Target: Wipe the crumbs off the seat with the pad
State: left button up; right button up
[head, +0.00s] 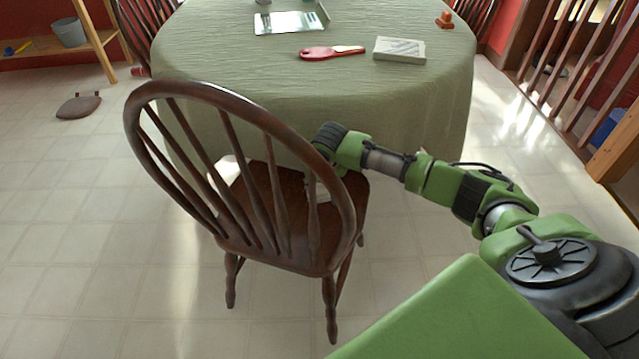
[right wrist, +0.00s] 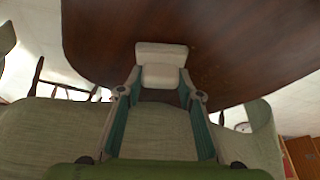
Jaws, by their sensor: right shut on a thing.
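The dark brown wooden chair seat (head: 287,184) shows between the spindles of the chair back in the head view. It fills the upper part of the right wrist view (right wrist: 235,45). My right gripper (right wrist: 160,77) is shut on a pale, blocky pad (right wrist: 161,52), which lies against or just over the seat; I cannot tell if it touches. In the head view the right arm reaches in from the right behind the chair back, whose spindles partly hide the gripper. I cannot make out any crumbs on the seat. My left gripper is not in view.
The curved chair back (head: 190,92) rises between me and the seat. Behind it a table with a green cloth (head: 420,100) holds a red-handled tool (head: 332,52), a pale box (head: 399,50) and a shiny tray (head: 290,22). The tiled floor at left is mostly free.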

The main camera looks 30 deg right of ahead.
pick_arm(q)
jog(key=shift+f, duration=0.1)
pick_arm(e)
jog(key=shift+f, duration=0.4)
